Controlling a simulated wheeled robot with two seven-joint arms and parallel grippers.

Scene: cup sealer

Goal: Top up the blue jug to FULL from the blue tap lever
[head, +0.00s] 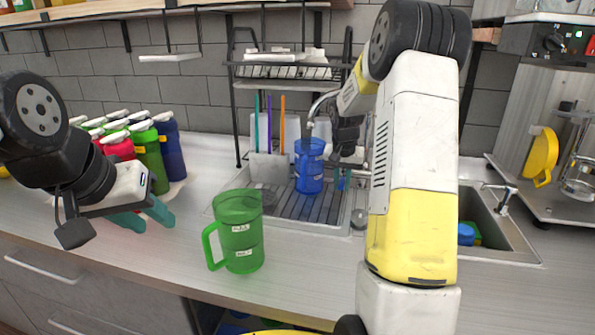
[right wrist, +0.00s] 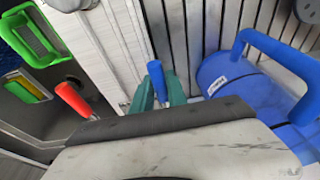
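The blue jug (head: 309,172) stands upright on the slatted drain tray (head: 328,207) under the curved spout (head: 318,103). In the right wrist view the jug (right wrist: 245,95) lies at the right, handle up. I cannot tell its water level. The blue tap lever (right wrist: 157,82) is between the teal fingers of my right gripper (right wrist: 160,92), which look closed around it. In the head view my right gripper (head: 343,180) is just right of the jug, partly hidden by its arm. My left gripper (head: 143,216) is open and empty over the counter at the left.
A green jug (head: 238,232) stands at the counter's front. A red lever (right wrist: 72,99) is beside the blue one. Several coloured bottles (head: 150,155) stand at the back left. A sink (head: 490,225) and a machine with a yellow handle (head: 541,157) are at the right.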

